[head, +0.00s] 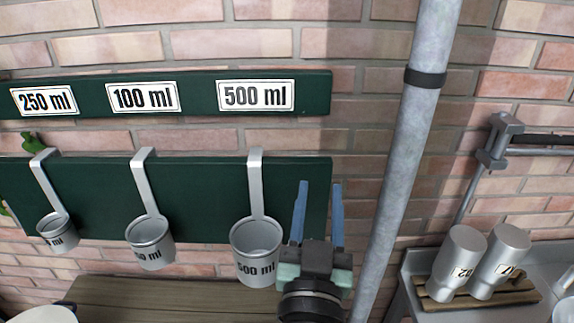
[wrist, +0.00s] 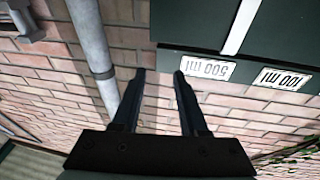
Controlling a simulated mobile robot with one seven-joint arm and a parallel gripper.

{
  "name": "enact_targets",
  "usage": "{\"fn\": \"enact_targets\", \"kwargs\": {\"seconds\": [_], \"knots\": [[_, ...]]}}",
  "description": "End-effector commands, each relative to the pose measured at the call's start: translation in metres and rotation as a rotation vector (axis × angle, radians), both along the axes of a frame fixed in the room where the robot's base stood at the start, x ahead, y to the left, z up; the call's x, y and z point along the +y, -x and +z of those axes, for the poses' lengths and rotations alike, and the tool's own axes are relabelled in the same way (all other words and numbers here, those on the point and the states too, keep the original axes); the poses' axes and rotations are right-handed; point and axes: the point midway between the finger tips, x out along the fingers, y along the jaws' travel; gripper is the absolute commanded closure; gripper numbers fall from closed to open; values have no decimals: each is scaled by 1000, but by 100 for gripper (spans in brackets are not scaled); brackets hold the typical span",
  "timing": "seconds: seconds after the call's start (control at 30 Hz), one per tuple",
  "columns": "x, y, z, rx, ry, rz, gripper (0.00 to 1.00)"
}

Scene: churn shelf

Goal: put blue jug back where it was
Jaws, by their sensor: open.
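No blue jug shows in either view. My gripper (head: 319,186) is open and empty in the head view, its two fingers pointing up, just right of the 500 ml cup (head: 256,250). The wrist view also shows the open gripper (wrist: 159,74), with nothing between its fingers and brick wall beyond.
Two more metal cups, a middle one (head: 150,244) and a left one (head: 57,231), hang on the lower green board (head: 205,195). The upper board (head: 204,102) carries volume labels. A grey pipe (head: 409,150) stands right of my gripper. Metal cans (head: 459,262) lean on a wooden rack (head: 520,292).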

Motion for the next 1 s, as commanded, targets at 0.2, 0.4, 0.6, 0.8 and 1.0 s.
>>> {"fn": "enact_targets", "kwargs": {"seconds": [0.2, 0.4, 0.6, 0.8, 1.0], "knots": [[25, 40, 196, -356, 38, 66, 57], [40, 93, 283, -545, 65, 104, 57], [44, 110, 302, -593, 74, 114, 57], [44, 109, 301, -590, 73, 114, 57], [44, 109, 301, -590, 73, 114, 57]]}}
